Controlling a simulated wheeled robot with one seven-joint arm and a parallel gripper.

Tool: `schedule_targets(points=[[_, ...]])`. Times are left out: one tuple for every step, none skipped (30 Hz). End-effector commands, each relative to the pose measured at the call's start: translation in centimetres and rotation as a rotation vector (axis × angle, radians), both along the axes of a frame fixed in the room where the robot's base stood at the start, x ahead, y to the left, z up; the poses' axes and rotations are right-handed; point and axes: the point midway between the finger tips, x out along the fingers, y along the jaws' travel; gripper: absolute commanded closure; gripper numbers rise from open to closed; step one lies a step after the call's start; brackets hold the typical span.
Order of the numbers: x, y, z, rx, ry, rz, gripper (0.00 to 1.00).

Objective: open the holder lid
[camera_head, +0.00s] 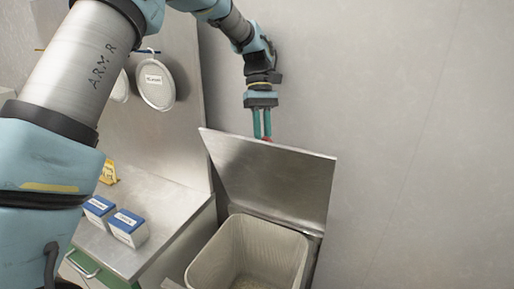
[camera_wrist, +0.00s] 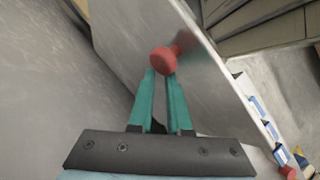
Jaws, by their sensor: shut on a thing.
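The metal holder lid (camera_head: 270,182) stands raised and tilted back above the open holder (camera_head: 213,264), whose inside shows from above. My gripper (camera_head: 263,136) is at the lid's upper edge, its two green fingers pointing down. In the wrist view the green fingertips (camera_wrist: 161,76) are close together on the red knob (camera_wrist: 164,60) of the lid (camera_wrist: 200,88). The fingers are shut on this knob. In the head view the lid and fingers hide most of the knob.
A steel counter (camera_head: 160,195) stands left of the holder with two blue-and-white boxes (camera_head: 129,228) and a yellow item (camera_head: 108,173). Round labelled discs (camera_head: 155,84) hang on the wall panel. The wall is close behind the lid. Another red knob (camera_wrist: 280,156) shows in the wrist view.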

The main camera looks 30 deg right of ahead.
Motion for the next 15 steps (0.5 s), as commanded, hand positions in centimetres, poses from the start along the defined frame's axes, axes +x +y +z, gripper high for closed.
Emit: schedule_targets(points=[[-1.28,-1.17,0.57,-0.016,0.020,-0.014,1.00],[-1.22,-1.26,0.64,-0.016,0.020,-0.014,1.00],[-1.14,-1.38,0.73,-0.016,0.020,-0.014,1.00],[-1.09,-1.45,0.78,-0.017,0.020,-0.014,1.00],[-1.07,-1.50,0.82,-0.017,0.020,-0.014,1.00],[-1.03,-1.54,0.86,-0.017,0.020,-0.014,1.00],[-1.02,-1.56,0.88,-0.017,0.020,-0.014,1.00],[-1.01,-1.57,0.91,-0.017,0.020,-0.014,1.00],[-1.00,-1.59,0.93,-0.017,0.020,-0.014,1.00],[-1.00,-1.59,0.95,-0.017,0.020,-0.014,1.00],[-1.00,-1.58,0.97,-0.017,0.020,-0.014,1.00],[-1.01,-1.58,0.98,-0.017,0.020,-0.014,1.00],[-1.01,-1.57,1.01,-0.017,0.020,-0.014,1.00],[-1.01,-1.57,1.02,-0.017,0.020,-0.014,1.00],[-1.01,-1.56,1.03,-0.017,0.020,-0.014,1.00]])
